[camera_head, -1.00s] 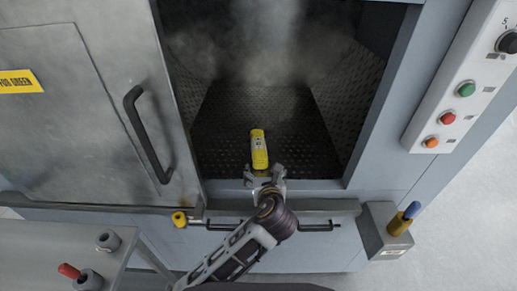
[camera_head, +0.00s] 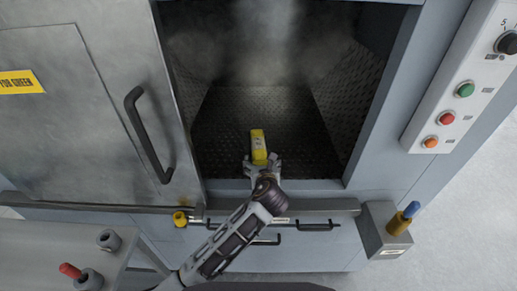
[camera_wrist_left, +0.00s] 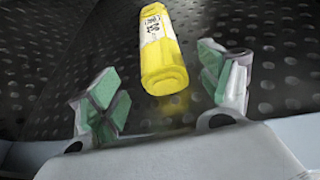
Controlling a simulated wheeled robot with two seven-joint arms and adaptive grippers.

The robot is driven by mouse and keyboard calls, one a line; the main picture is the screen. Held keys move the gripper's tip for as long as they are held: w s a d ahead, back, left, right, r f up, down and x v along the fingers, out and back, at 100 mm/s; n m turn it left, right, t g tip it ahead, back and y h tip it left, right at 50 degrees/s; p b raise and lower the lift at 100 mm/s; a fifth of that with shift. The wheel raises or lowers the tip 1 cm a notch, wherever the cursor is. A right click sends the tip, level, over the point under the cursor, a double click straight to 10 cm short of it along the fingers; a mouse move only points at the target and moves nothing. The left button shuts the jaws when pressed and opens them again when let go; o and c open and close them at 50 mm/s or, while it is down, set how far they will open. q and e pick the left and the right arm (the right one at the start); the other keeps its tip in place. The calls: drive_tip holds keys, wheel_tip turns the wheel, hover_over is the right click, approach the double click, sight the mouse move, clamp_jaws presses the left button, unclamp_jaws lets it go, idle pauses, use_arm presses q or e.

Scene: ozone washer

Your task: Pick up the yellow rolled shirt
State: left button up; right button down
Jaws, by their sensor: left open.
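The yellow rolled shirt (camera_head: 258,146) lies on the dark dimpled floor of the washer chamber, near its front opening. It looks like a yellow roll with a pale printed label, and it shows in the left wrist view (camera_wrist_left: 161,52) at top centre. My left gripper (camera_head: 261,166) is open at the near end of the roll. In the left wrist view its green-padded fingers (camera_wrist_left: 160,88) stand apart on either side of the roll's near end, with visible gaps. My right gripper is not in view.
The washer's metal door (camera_head: 80,100) with a black handle stands at the left of the opening. A control panel (camera_head: 455,90) with several coloured parts is at the right. A sill (camera_head: 320,206) runs below the opening. The chamber floor around the roll is clear.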

sight(260, 158)
use_arm(q)
drive_tip(key=shift+w, duration=0.1)
drive_tip(key=shift+x, duration=2.5)
drive_tip(key=shift+f, duration=0.15)
drive_tip(key=c, duration=1.2)
